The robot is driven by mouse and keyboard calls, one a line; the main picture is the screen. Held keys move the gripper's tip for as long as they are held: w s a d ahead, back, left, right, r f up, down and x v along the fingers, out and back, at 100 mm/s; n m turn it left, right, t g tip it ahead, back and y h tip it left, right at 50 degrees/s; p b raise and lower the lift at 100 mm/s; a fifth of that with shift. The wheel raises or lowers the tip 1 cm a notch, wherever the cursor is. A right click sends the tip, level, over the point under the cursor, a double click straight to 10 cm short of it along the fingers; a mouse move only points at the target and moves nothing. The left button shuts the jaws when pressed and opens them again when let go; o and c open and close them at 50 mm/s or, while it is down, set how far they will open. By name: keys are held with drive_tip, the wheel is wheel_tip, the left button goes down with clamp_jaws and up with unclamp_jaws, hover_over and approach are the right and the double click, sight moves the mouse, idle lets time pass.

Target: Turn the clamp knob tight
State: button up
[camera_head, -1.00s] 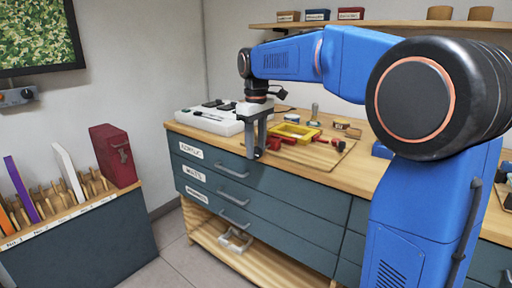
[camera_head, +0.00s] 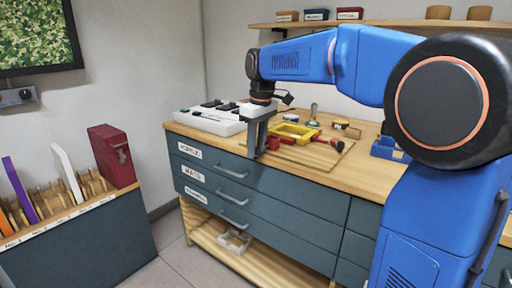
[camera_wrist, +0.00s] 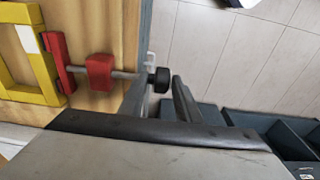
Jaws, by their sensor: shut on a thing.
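A red clamp (camera_wrist: 100,72) lies at the edge of the wooden worktop, beside a yellow frame (camera_wrist: 48,82). Its metal screw runs to the right and ends in a black knob (camera_wrist: 158,80), which juts out past the worktop edge. My gripper (camera_wrist: 160,92) has its two grey fingers on either side of the knob and is shut on it. In the head view my gripper (camera_head: 257,148) points down at the worktop's front edge, next to the red part of the clamp (camera_head: 273,142). The knob itself is hidden there.
A white device (camera_head: 208,121) stands left of my gripper on the worktop. Small tools and a blue box (camera_head: 388,149) lie to the right. Drawers (camera_head: 230,195) are directly below the gripper. A rack with a red case (camera_head: 112,156) stands at the left.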

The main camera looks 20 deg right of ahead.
sight(260, 154)
drive_tip(key=t, duration=0.1)
drive_tip(key=t+y, duration=0.1)
drive_tip(key=s+t+y, duration=0.1)
drive_tip(key=shift+s+d+f, duration=0.1)
drive_tip(key=shift+d+f, duration=0.1)
drive_tip(key=shift+f, duration=0.05)
drive_tip(key=shift+o, duration=0.2)
drive_tip(key=t+y, duration=0.3)
drive_tip(key=shift+s+d+f+t, duration=0.15)
drive_tip(key=shift+s+f+t, duration=0.1)
drive_tip(key=shift+f+t, duration=0.05)
drive_tip(key=t+y, duration=0.2)
drive_tip(key=t, duration=0.1)
drive_tip(key=shift+s+d+f, duration=0.1)
drive_tip(key=shift+f, duration=0.25)
drive_tip(key=shift+f+t+y, duration=0.3)
drive_tip(key=shift+t+y, duration=0.6)
drive_tip(key=shift+t, duration=0.4)
drive_tip(key=shift+c, duration=0.2)
drive_tip(key=shift+o, duration=0.2)
drive_tip(key=shift+y, duration=0.3)
drive_tip(key=shift+s+t, duration=0.1)
drive_tip(key=shift+t, duration=0.2)
drive_tip(key=o, duration=0.7)
drive_tip(key=shift+o, duration=0.2)
drive_tip(key=shift+r, duration=0.1)
drive_tip(key=shift+d, duration=0.15)
